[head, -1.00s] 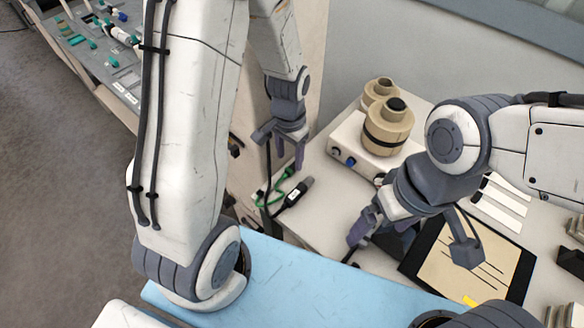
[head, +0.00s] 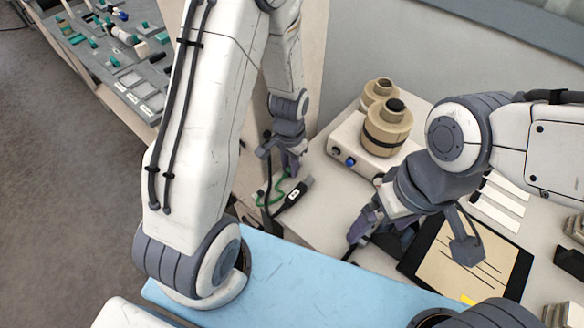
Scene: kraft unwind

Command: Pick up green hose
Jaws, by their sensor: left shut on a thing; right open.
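The green hose (head: 283,193) lies curled at the far-left part of the white table, beside a black connector with a cable (head: 297,194). My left gripper (head: 290,170) is over the hose's upper end, pointing down, and is shut on it; the fingers hide that end. My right gripper (head: 357,233) is open, low over the table near its front edge, to the right of the hose. Its fingers are partly hidden by its own wrist.
A white device with tan cylinders (head: 385,128) stands right of my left gripper. A black-framed tan board (head: 468,256) lies at the right. A light blue surface (head: 300,276) is in front. A bench with green parts (head: 110,50) stands at the far left.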

